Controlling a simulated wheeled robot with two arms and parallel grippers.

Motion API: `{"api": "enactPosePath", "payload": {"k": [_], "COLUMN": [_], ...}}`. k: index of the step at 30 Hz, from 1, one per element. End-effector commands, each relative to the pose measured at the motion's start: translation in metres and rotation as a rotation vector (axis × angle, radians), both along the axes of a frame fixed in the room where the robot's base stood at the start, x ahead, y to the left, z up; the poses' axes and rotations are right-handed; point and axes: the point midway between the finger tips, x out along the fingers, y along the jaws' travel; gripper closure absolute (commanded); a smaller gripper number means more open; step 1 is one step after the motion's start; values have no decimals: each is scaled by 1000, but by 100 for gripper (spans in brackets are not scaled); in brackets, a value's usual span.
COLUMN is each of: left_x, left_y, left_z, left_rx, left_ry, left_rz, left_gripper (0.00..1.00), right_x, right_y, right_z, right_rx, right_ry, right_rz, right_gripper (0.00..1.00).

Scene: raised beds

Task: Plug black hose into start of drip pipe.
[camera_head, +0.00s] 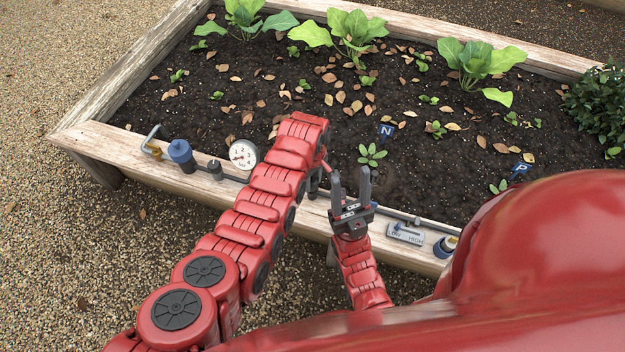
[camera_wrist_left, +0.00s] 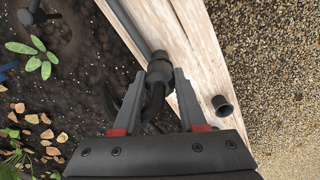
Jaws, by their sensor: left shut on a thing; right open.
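My left gripper (camera_wrist_left: 158,82) is shut on the black hose (camera_wrist_left: 153,100), which curves away to the left between the fingers. In the left wrist view, a dark collar (camera_wrist_left: 159,69) sits at the fingertips, in line with the dark drip pipe (camera_wrist_left: 129,24) along the wooden rim. I cannot tell whether hose and pipe are joined or only touching. In the head view the left arm hides most of that gripper and the hose. The drip pipe shows along the rim at the right (camera_head: 391,212). My right gripper (camera_head: 352,190) is open and appears empty, beside the left one.
The raised bed's wooden rim (camera_head: 115,138) holds a blue-capped fitting (camera_head: 180,152), a dial gauge (camera_head: 243,154) and a labelled plate (camera_head: 405,234). A dark cup (camera_wrist_left: 222,106) sits near the rim's outer edge. Seedlings and tags N (camera_head: 386,131) and P (camera_head: 520,170) stand in the soil.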

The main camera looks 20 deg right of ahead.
Motion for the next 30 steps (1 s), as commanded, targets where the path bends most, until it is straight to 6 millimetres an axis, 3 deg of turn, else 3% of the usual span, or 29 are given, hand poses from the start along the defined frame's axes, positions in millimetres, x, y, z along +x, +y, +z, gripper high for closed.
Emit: {"api": "enactPosePath", "payload": {"k": [3,4,9,15,20,30], "left_x": [0,0,0,0,0,0], "left_y": [0,0,0,0,0,0], "left_z": [1,1,1,1,0,5], "left_rx": [-1,0,0,0,0,0], "left_ry": [0,0,0,0,0,0], "left_rz": [0,0,0,0,0,0], "left_gripper": [100,54,24,24,0,0], "right_x": [0,0,0,0,0,0], "right_y": [0,0,0,0,0,0], "right_z": [0,1,1,0,0,4], "right_rx": [0,0,0,0,0,0], "right_ry": [0,0,0,0,0,0], "right_rz": [0,0,0,0,0,0], "right_gripper": [50,50,50,50,50,50]}}
